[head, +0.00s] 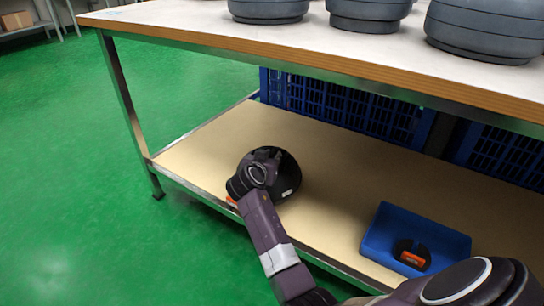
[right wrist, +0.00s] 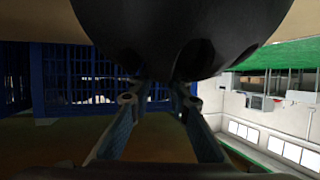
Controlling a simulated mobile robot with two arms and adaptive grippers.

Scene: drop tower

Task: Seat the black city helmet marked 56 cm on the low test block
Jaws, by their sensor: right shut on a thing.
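A black, rounded helmet (head: 287,175) is at the left part of the lower shelf, with a small pale label on its side too small to read. My right gripper (head: 262,168) is shut on it from the left and above; the hand hides part of the helmet. In the right wrist view the dark shell (right wrist: 180,35) fills the top, and the fingers of the right gripper (right wrist: 159,99) reach up to its edge. I cannot tell whether the helmet touches the shelf. I cannot pick out which thing is the low test block. My left gripper is out of view.
The lower shelf (head: 330,205) is clear between the helmet and a blue tray (head: 455,240) holding a black round thing with an orange label (head: 412,257). Blue crates (head: 350,105) stand behind. Several grey rounded blocks (head: 368,10) stand on the tabletop (head: 200,25) above, its edge overhanging.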

